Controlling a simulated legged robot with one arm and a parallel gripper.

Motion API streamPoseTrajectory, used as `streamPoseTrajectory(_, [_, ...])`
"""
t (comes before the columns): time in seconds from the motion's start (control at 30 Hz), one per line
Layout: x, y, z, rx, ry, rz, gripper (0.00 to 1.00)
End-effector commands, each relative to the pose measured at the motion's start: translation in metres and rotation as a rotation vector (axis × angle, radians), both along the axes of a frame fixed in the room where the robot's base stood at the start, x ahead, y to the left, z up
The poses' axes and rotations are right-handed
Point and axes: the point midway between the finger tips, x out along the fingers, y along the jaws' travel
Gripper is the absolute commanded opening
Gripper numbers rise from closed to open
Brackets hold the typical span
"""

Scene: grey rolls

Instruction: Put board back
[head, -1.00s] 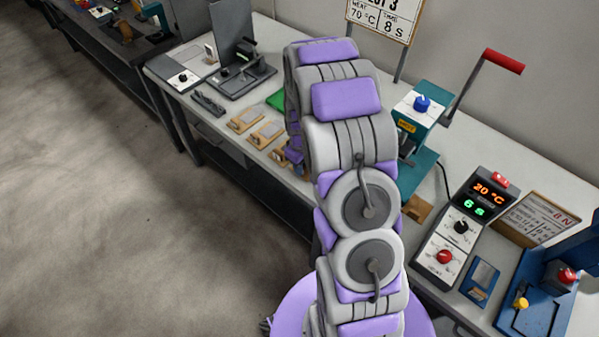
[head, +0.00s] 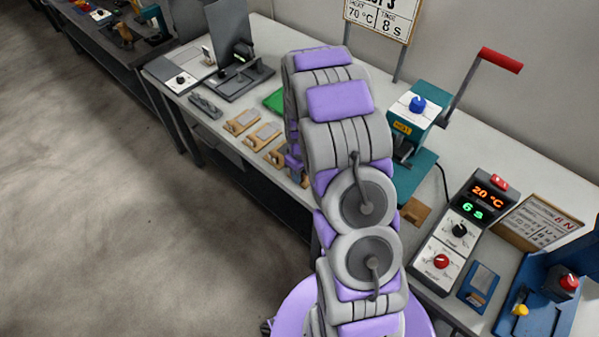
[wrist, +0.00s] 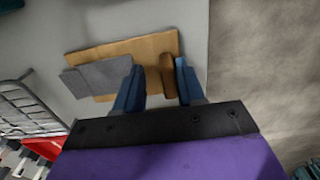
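In the wrist view a tan wooden board (wrist: 120,52) lies on the pale bench top. It has a grey plate (wrist: 98,78) on it and a raised wooden handle block (wrist: 168,76). My gripper (wrist: 158,84) is open, its two blue fingers on either side of the block, which is closer to the right finger. I cannot tell whether they touch. In the head view small wooden boards with grey plates, one of them here (head: 263,135), lie in a row along the bench's front edge. My arm hides the gripper there.
A teal press (head: 413,130) with a red-handled lever stands right of my arm, a wooden piece (head: 414,213) at its base. A control box (head: 462,232) reads 20 °C and 6 s. A wire rack (wrist: 22,108) and red object (wrist: 38,150) show lower left in the wrist view.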

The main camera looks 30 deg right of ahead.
Motion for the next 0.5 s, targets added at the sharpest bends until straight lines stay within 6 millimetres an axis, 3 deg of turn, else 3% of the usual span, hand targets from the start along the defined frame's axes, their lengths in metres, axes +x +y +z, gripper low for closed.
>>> streamPoseTrajectory(0.27, [-0.001,0.005,0.009,-0.004,0.003,0.003,0.44])
streamPoseTrajectory(0.5, [0.000,-0.001,0.049,0.000,-0.002,0.003,0.44])
